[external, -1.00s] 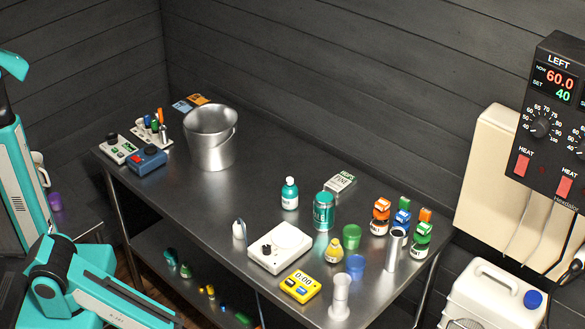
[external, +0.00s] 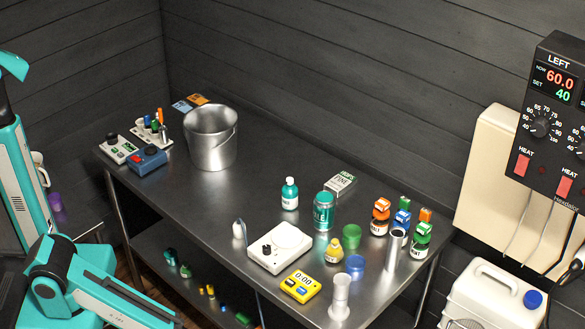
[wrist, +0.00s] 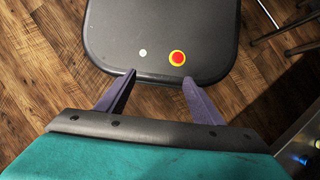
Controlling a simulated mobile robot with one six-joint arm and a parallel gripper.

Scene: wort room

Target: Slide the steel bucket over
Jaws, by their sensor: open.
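The steel bucket (external: 211,142) stands upright at the far left part of the steel table (external: 230,200) in the external view, its handle hanging against its side. Nothing touches it from my arm. My gripper (wrist: 158,75) shows in the wrist view with its two fingers apart and nothing between them. It points down over my dark base top, above the wooden floor. The gripper's end is out of the external view, where only parts of my teal arm show at the lower left. The bucket is not in the wrist view.
Left of the bucket are a blue box (external: 147,157) and a rack of small tools (external: 152,128). Orange and blue cards (external: 190,103) lie behind it. Bottles, a teal can (external: 324,211), a white stirrer plate (external: 280,247) and a yellow scale (external: 300,286) crowd the right. The table's middle is clear.

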